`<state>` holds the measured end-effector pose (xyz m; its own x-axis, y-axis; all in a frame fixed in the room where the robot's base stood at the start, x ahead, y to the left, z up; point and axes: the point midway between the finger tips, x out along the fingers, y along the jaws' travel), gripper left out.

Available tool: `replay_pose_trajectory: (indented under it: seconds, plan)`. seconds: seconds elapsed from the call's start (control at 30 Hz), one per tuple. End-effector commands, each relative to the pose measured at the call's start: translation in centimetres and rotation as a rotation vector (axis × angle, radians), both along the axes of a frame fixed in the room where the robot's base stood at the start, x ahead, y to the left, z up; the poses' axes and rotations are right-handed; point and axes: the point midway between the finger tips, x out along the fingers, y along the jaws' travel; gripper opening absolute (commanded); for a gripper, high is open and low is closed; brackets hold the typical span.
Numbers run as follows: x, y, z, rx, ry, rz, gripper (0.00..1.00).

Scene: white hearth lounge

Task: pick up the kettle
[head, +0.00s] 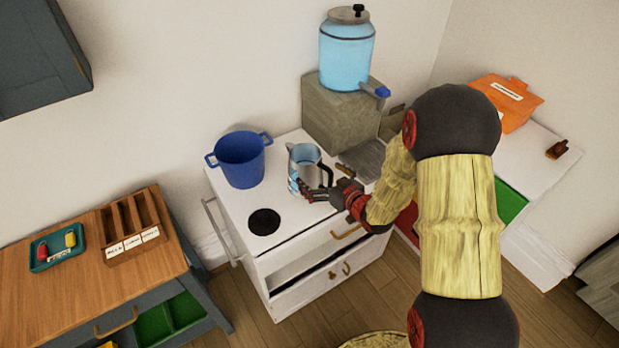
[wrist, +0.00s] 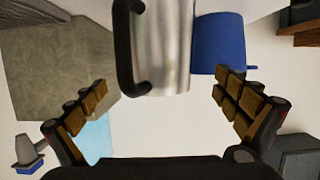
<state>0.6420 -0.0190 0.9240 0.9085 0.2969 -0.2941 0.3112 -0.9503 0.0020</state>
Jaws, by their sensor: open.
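The kettle (head: 303,155) is a silver metal jug with a black handle on its right side, upright on the white stove top (head: 290,222). In the head view my gripper (head: 309,189) is just in front of its lower part, which the fingers partly cover. In the wrist view the kettle (wrist: 172,45) is at the top middle, with its black handle on its left. My gripper (wrist: 163,86) is open, its padded fingers spread to either side with nothing between the pads. I cannot tell whether a finger touches the kettle.
A blue pot (head: 240,162) stands left of the kettle. Behind it, a blue water dispenser (head: 346,55) sits on a grey block (head: 342,112). A black burner (head: 264,222) is bare at the front left. A wooden table (head: 80,280) with trays is further left.

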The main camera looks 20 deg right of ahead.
Motion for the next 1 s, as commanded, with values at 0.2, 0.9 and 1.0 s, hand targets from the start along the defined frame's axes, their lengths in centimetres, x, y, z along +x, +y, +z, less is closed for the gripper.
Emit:
replay_pose_trajectory:
  seconds: [0.2, 0.9, 1.0]
  plan:
    - [2.0, 0.7, -0.8, 0.002, 0.002, -0.001, 1.0]
    - [7.0, 2.0, -1.9, 0.002, 0.003, -0.003, 1.0]
    - [7.0, 2.0, -1.9, 0.002, 0.003, -0.003, 0.94]
